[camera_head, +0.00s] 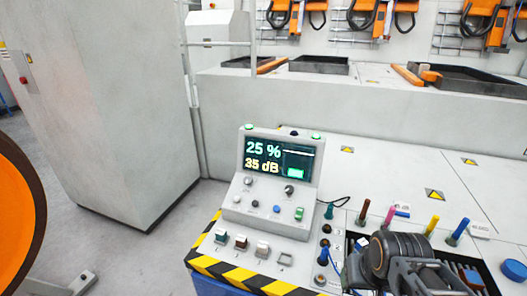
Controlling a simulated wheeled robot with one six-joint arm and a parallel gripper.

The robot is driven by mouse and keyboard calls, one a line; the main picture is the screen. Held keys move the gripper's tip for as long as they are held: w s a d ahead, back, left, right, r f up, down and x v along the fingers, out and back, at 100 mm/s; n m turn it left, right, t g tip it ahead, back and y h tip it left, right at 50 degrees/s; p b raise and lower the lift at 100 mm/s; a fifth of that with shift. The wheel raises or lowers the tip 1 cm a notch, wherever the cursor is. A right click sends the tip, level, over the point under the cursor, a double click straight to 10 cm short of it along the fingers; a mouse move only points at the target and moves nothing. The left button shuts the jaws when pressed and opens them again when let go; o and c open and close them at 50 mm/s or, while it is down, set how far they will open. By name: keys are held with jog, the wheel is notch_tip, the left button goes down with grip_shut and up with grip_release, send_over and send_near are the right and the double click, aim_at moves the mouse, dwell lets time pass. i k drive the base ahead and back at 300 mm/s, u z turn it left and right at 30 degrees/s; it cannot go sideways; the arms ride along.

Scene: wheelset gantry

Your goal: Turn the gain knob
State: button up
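A grey control unit (238,160) stands on the bench near the picture's middle. Its screen (279,158) reads "25 %" and "35 dB", with a small green field at lower right. Below the screen are a light knob (248,181) at left and a dark knob (289,190) at right. Their labels are too small to read, so I cannot tell which is the gain knob. My gripper (428,272) is at the lower right, dark and partly cut off by the bottom edge. It is apart from both knobs, and its finger opening is not clear.
Small buttons (277,209) line the unit's lower front. Switches (241,242) sit on the bench before it, above a yellow-black striped edge (235,274). Coloured upright handles (390,216) stand right of the unit, close to my arm. A tall grey cabinet (110,110) stands left.

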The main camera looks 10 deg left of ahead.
aim_at(289, 189)
jog(key=k, duration=1.25)
jog(key=u, duration=0.75)
jog(key=i, duration=1.45)
jog(key=z, duration=0.75)
